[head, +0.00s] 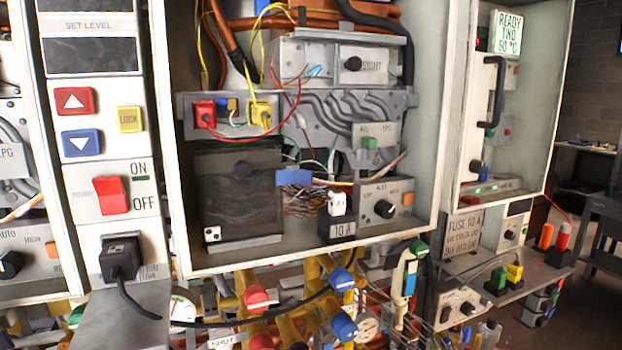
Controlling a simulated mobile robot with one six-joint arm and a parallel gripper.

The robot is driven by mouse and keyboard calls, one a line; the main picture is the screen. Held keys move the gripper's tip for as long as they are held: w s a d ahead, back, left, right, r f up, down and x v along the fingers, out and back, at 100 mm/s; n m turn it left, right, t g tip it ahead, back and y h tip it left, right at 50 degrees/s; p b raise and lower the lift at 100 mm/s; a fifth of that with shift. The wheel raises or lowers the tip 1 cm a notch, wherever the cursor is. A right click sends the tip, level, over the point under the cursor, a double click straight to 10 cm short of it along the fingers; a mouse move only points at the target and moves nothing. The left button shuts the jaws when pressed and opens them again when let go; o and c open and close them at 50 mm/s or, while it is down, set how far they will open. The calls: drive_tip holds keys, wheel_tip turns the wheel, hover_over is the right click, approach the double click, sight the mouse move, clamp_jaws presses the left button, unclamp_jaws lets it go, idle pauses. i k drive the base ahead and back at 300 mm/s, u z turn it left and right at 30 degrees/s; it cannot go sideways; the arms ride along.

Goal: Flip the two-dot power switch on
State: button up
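A red rocker power switch (111,195) sits on the white control column (95,170) at the left, between a POWER label and ON/OFF lettering. I cannot tell surely which way the rocker is tipped. The small green bar (141,178) under ON looks dark. A small white tile with dots (212,234) is on the dark panel (240,190) of the open heater cabinet (300,262) just right of the column. The dots are too small to count surely. My gripper is not in view.
Above the switch are a red up button (74,101), a blue down button (81,143), a yellow button (130,119) and a dark display (91,54). Below is a black plug (121,256) with a cable. Pipes with red and blue valve knobs (344,326) crowd the bottom.

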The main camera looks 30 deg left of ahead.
sight(110, 190)
drive_tip(key=u, duration=1.8)
drive_tip(key=k, duration=0.65)
drive_tip(key=u, duration=0.55)
drive_tip(key=i, duration=0.5)
drive_tip(key=z, duration=0.05)
